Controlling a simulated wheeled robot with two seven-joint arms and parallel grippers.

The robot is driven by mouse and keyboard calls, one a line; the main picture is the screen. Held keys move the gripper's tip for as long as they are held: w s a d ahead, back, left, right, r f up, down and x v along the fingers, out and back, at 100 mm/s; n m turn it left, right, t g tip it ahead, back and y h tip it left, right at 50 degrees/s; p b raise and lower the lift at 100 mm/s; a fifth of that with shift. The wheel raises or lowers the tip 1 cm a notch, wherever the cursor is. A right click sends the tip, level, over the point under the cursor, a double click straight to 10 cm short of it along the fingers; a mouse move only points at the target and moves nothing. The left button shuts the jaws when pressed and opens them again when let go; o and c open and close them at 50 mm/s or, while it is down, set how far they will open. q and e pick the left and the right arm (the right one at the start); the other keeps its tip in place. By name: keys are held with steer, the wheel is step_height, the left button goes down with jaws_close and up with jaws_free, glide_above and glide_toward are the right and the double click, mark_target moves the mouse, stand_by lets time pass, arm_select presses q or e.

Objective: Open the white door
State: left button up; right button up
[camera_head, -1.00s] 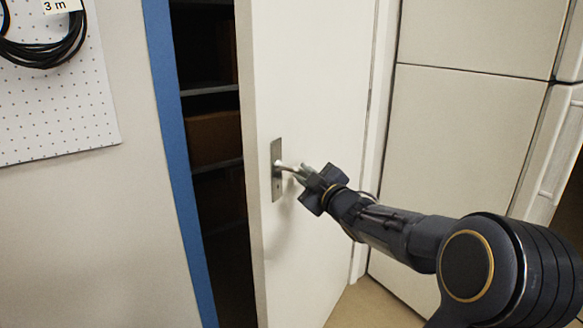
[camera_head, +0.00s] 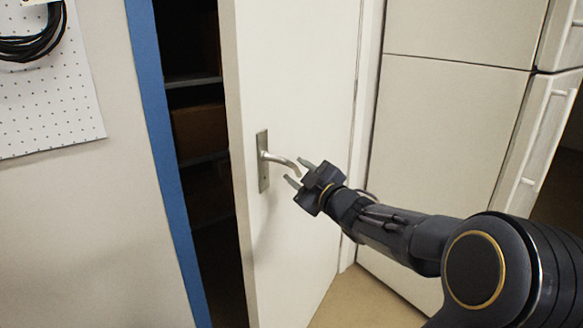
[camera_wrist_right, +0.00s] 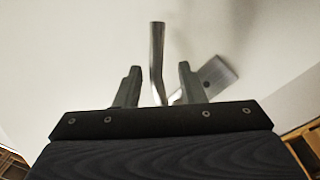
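The white door (camera_head: 290,90) stands partly open, with a dark gap between its edge and the blue frame. Its metal lever handle (camera_head: 279,159) sits on a plate (camera_head: 263,162) near the door's free edge. My right gripper (camera_head: 299,172) is open and empty, just off the handle's tip, with its fingers pointing at it. In the right wrist view the handle (camera_wrist_right: 157,60) shows between and beyond the two spread fingers of the gripper (camera_wrist_right: 157,85), apart from both. My left gripper is not in view.
Behind the door are dark shelves with a brown box (camera_head: 200,130). The blue door frame (camera_head: 160,130) and a wall with a pegboard (camera_head: 45,100) are at left. A white cabinet (camera_head: 440,140) stands close at right. Some floor (camera_head: 365,300) is clear below.

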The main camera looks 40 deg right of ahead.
steer(key=s, duration=0.4)
steer(key=shift+s+a+f, duration=0.1)
steer(key=shift+a, duration=0.3)
